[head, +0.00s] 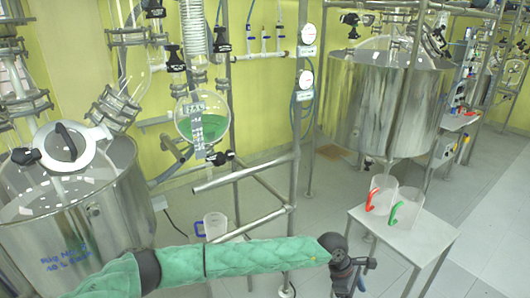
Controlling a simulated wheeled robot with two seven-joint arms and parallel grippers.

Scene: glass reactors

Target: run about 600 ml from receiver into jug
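The receiver (203,122) is a round glass flask with green liquid in its lower part and a scale strip on its front. A black-handled valve (218,158) sits just under it. A clear jug with a blue handle (215,226) stands low, below and near the receiver, partly hidden by my arm. A jug with a red handle (381,194) and a jug with a green handle (407,208) stand on a small table at right. My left arm, in a green sleeve, reaches across the bottom. Its gripper (355,277) is right of the receiver, apart from all jugs; its fingers are unclear.
A steel reactor (75,215) with a glass lid stands at left, another steel vessel (385,105) at back right. Metal frame rails (245,172) cross near the receiver. The small table (400,235) has bare top around its jugs. Floor at far right is clear.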

